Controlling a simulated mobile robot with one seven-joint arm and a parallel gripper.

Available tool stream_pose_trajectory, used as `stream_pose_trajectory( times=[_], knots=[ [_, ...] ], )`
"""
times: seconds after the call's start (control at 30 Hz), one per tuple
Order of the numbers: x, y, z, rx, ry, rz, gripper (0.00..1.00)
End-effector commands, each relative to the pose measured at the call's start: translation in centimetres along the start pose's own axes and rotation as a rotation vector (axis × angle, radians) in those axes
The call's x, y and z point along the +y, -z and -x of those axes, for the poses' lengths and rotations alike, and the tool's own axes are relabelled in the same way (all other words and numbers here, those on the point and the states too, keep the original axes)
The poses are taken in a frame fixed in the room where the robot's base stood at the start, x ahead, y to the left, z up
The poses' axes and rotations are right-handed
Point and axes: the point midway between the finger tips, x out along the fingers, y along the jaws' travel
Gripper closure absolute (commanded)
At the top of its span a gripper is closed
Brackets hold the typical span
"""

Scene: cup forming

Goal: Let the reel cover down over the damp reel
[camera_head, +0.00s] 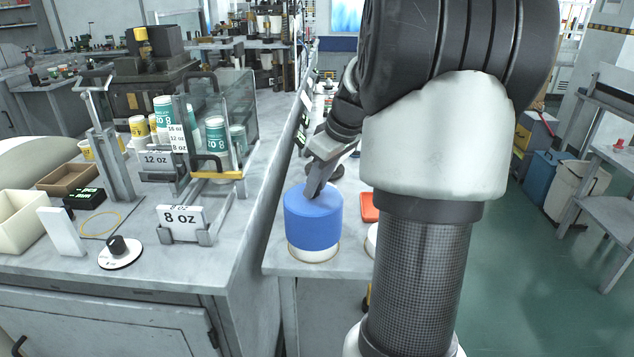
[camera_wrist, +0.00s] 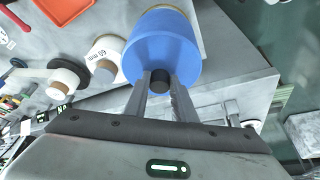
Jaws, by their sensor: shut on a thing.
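The reel cover (camera_head: 313,220) is a blue cylinder near the front corner of the narrow grey bench. It stands upright around the upper part of the white damp reel (camera_head: 313,252), whose lower band shows below the blue rim. Whether the cover is fully seated cannot be told. My gripper (camera_head: 316,188) comes down from above and is shut on the cover's dark top knob. In the wrist view the blue cover (camera_wrist: 165,42) fills the upper middle, with the knob (camera_wrist: 160,80) between my fingers.
Beside the cover stand a white reel marked 60 mm (camera_wrist: 107,52) and another white reel (camera_wrist: 66,80). An orange-red tray (camera_head: 369,206) lies behind. The bench edge is close on the right in the wrist view. The left bench holds an 8 oz sign (camera_head: 182,221).

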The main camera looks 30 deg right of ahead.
Motion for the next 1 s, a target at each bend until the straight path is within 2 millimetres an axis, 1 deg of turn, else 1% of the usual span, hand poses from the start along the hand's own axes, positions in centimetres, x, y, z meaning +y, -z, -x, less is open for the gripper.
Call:
stream_pose_trajectory(
  times=[1.0],
  knots=[
    [0.0, -0.7, -1.8, 0.0, 0.0, 0.0, 1.0]
  ],
)
